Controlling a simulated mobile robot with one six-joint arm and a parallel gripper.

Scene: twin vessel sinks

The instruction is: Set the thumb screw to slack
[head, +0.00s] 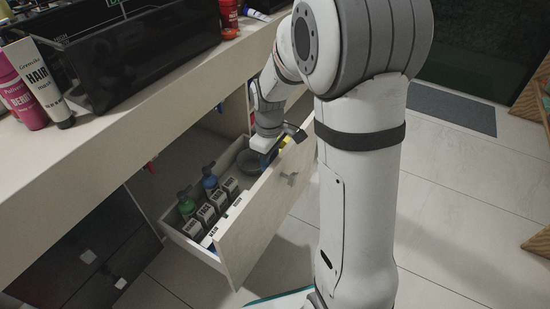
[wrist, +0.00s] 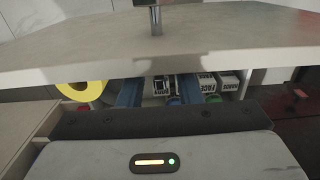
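I cannot clearly make out a thumb screw in either view. My gripper (head: 266,158) reaches down into the open drawer (head: 245,237) in the head view, near a dark round bowl (head: 248,162). In the wrist view, its two blue fingers (wrist: 160,92) stand apart with a gap between them. A small dark and pale item (wrist: 161,84) shows in that gap; I cannot tell what it is or whether it is touched. The fingertips are partly hidden behind a pale panel (wrist: 220,45) with a metal post (wrist: 155,18).
The drawer holds a green bottle (head: 186,205), a blue bottle (head: 209,182) and several labelled boxes (head: 207,214). A yellow roll (wrist: 84,91) lies left in the wrist view. The countertop (head: 130,140) overhangs the drawer's back. Tiled floor (head: 455,200) is open to the right.

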